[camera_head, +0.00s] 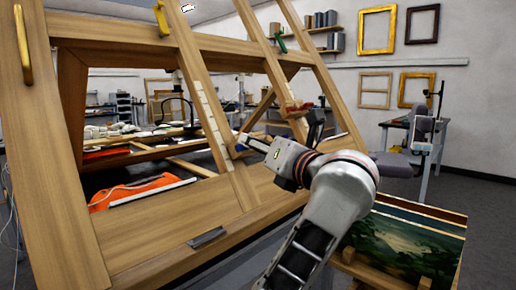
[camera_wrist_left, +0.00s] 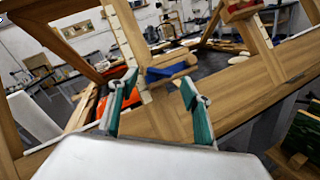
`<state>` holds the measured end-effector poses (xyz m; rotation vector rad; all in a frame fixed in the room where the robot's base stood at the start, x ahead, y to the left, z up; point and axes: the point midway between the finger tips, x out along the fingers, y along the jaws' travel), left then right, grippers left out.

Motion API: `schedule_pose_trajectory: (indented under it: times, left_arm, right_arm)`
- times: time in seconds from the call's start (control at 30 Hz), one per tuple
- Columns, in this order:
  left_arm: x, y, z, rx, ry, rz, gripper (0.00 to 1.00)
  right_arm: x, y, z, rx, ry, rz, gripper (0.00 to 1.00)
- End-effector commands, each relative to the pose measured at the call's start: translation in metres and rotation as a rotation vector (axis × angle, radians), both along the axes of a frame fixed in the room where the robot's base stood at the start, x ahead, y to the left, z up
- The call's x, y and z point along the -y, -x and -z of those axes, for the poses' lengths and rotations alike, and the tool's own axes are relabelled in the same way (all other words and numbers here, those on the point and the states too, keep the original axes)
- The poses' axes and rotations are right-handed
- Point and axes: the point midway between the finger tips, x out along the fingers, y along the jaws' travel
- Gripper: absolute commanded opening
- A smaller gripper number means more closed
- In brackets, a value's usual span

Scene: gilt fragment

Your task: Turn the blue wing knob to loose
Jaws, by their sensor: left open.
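The blue wing knob (camera_wrist_left: 172,68) sits on a wooden bar of the large easel frame, beside a white marked strip (camera_wrist_left: 126,40). In the head view the blue knob (camera_head: 255,143) shows just past the end of my left arm. My left gripper (camera_wrist_left: 158,86) is open, its two teal-padded fingers apart, with the knob ahead of and above the gap. I see no contact, though the exact distance is hard to tell. My right gripper is not in view.
A red knob (camera_head: 295,108) is on the bar to the right, and a green one (camera_head: 281,42) is higher up. A landscape painting (camera_head: 410,245) stands at the lower right. An orange item (camera_head: 135,190) lies behind the frame.

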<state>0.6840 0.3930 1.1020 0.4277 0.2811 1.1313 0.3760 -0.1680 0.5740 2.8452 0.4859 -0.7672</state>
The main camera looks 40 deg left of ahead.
Motion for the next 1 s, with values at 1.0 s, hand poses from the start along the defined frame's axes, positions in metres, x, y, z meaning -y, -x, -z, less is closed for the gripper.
schedule_pose_trajectory:
  times: [1.0]
  left_arm:
    - [-0.023, -0.011, 0.000, 0.018, 0.001, -0.014, 0.10]
  right_arm:
    - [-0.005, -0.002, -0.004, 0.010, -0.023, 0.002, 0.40]
